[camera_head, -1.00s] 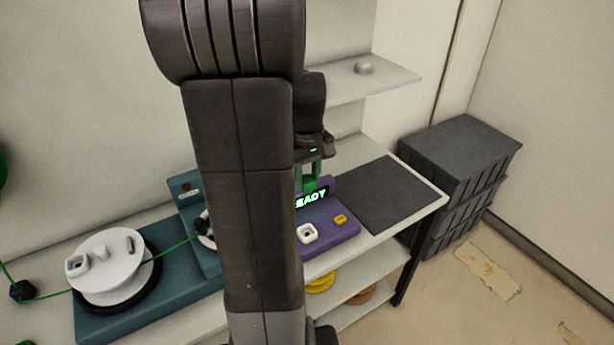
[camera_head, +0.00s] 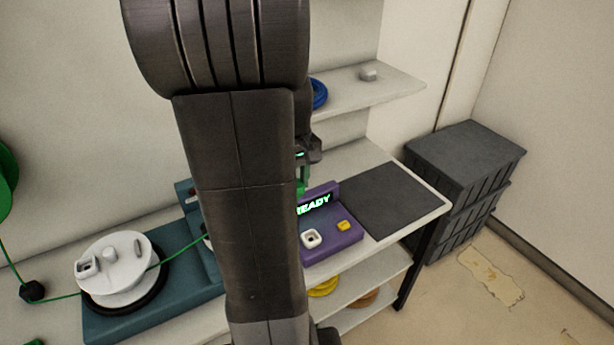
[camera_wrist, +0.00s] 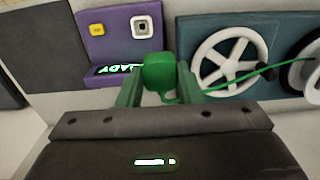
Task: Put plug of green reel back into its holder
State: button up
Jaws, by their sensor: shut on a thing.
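In the wrist view, a green plug (camera_wrist: 158,70) sits between the green fingers of my gripper (camera_wrist: 159,84), which is shut on it. A thin green cable (camera_wrist: 243,78) runs from near the plug to the right past a white spoked wheel. I cannot tell which part is the plug's holder.
The purple box (camera_head: 338,246) has a white square socket (camera_head: 312,238) and a yellow button. A teal unit (camera_head: 115,327) carries a white drum (camera_head: 122,272). A dark mat (camera_head: 393,200) lies clear at right. Dark crates (camera_head: 465,165) stand beyond the bench. A shelf (camera_head: 385,92) hangs above.

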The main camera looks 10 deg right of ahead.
jog(key=s+a, duration=0.2)
jog(key=a, duration=0.6)
jog(key=s+a, duration=0.2)
jog(key=a, duration=0.7)
jog(key=shift+s+p, duration=0.3)
jog(key=shift+s, duration=0.05)
jog(key=shift+a, duration=0.1)
jog(key=s+a+p, duration=0.1)
jog(key=s+a, duration=0.2)
jog(key=a, duration=0.7)
jog(key=s+a, duration=0.2)
jog(key=a, duration=0.9)
jog(key=shift+s+p, duration=0.35)
jog(key=shift+s, duration=0.05)
jog(key=shift+a, duration=0.1)
jog(key=s+a+p, duration=0.1)
jog(key=s+a, duration=0.2)
jog(key=a, duration=0.7)
jog(key=s+a+p, duration=0.2)
jog(key=s+a, duration=0.1)
jog(key=a, duration=0.8)
jog(key=shift+a, duration=0.2)
jog(key=s+a, duration=0.2)
jog(key=a, duration=0.6)
jog(key=shift+s+a, duration=0.1)
jog(key=shift+f, duration=0.15)
